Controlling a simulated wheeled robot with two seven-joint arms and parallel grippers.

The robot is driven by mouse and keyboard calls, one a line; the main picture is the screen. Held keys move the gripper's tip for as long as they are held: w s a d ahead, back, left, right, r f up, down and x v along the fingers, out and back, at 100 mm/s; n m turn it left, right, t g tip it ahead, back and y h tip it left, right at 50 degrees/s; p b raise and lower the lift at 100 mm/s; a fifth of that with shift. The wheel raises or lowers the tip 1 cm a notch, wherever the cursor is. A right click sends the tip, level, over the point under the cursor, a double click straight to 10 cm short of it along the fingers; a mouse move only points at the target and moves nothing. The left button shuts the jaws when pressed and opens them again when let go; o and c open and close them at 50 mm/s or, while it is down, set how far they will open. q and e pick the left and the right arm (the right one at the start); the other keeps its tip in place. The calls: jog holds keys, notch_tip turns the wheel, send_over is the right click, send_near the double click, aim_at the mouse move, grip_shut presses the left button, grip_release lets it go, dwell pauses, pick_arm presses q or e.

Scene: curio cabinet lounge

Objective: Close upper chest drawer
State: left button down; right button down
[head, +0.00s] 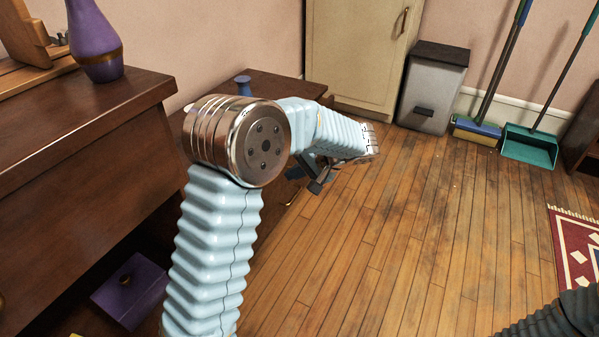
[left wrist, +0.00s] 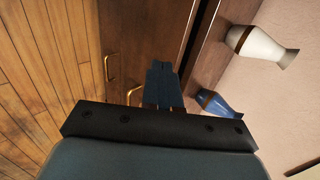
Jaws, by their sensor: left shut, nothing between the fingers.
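The low brown chest (head: 275,84) stands against the wall, mostly hidden behind my left arm in the head view. In the left wrist view its front shows sideways, with a brass handle (left wrist: 110,67) on one drawer and another brass handle (left wrist: 133,94) nearer the top. The upper drawer front (left wrist: 160,40) lies just below a dark line under the chest top; I cannot tell how far out it stands. My left gripper (head: 318,184) is at the chest front. Its dark blue fingers (left wrist: 163,84) are shut and empty, pointing at the upper drawer; contact is unclear.
A blue vase (left wrist: 218,103) and a white vase (left wrist: 262,45) stand on the chest top. A brown cabinet (head: 80,140) with a purple vase (head: 94,40) is at left. A grey bin (head: 434,90) and a green dustpan (head: 530,145) stand behind.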

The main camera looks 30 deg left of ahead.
pick_arm(q)
jog(key=a+f+b, duration=0.1)
jog(key=a+f, duration=0.2)
jog(key=a, duration=0.4)
jog(key=shift+a+f, duration=0.3)
jog(key=shift+a, duration=0.1)
jog(key=shift+w, duration=0.1)
jog(key=shift+a, duration=1.25)
jog(key=shift+d, duration=0.15)
